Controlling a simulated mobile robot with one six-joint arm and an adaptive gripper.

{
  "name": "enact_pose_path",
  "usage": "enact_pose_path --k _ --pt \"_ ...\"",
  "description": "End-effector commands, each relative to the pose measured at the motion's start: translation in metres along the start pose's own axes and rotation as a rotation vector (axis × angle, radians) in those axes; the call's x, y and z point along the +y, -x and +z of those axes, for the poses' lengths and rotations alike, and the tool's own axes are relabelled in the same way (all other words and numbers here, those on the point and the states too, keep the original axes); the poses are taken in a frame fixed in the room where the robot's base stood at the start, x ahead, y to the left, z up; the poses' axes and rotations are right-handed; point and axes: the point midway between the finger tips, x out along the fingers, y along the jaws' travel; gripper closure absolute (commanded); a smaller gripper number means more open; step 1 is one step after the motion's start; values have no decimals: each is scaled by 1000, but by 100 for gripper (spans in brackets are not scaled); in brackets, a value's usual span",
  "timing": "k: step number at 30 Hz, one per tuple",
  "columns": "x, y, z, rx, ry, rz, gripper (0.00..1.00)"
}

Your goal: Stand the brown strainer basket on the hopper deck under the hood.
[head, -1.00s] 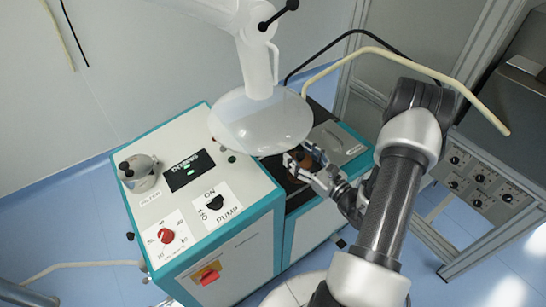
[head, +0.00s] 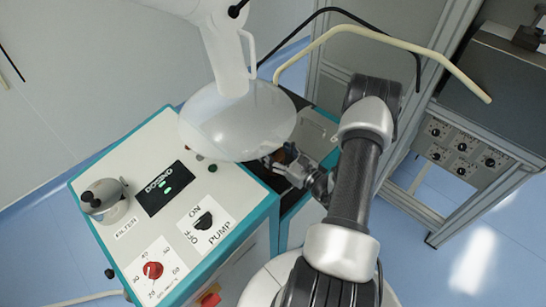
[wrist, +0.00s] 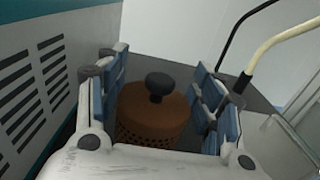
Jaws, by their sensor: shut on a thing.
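The brown strainer basket (wrist: 152,118) is upright between my gripper's fingers in the wrist view, with a black knob on its top and small holes in its lower side. My gripper (head: 278,162) is shut on it, at the lower right rim of the hood. In the head view the basket is mostly hidden by the hood and fingers. The hood (head: 238,122) is a pale translucent dome on a white arm. The dark hopper deck (head: 272,179) shows in part below the hood's rim. I cannot tell whether the basket touches the deck.
The white and teal dosing cabinet (head: 130,222) stands to the left, with a metal filter pot (head: 106,200) on it. Its vented side wall (wrist: 38,85) is close on the left in the wrist view. A grey lidded box (head: 316,132) and a cream hose (head: 390,38) are to the right.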

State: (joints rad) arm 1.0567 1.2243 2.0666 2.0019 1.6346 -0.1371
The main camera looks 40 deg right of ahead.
Motion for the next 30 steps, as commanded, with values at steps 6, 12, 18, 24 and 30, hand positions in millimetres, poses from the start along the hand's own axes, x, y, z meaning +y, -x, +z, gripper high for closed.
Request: enact_pose_path --k 6,12,18,24,30 --pt "0 0 -25 -1 -1 0 85" --pt "0 0 -24 0 -1 0 85" --pt "0 0 -28 1 -1 0 34" --pt "0 0 -27 1 -1 0 21" --pt "0 0 -27 1 -1 0 19"
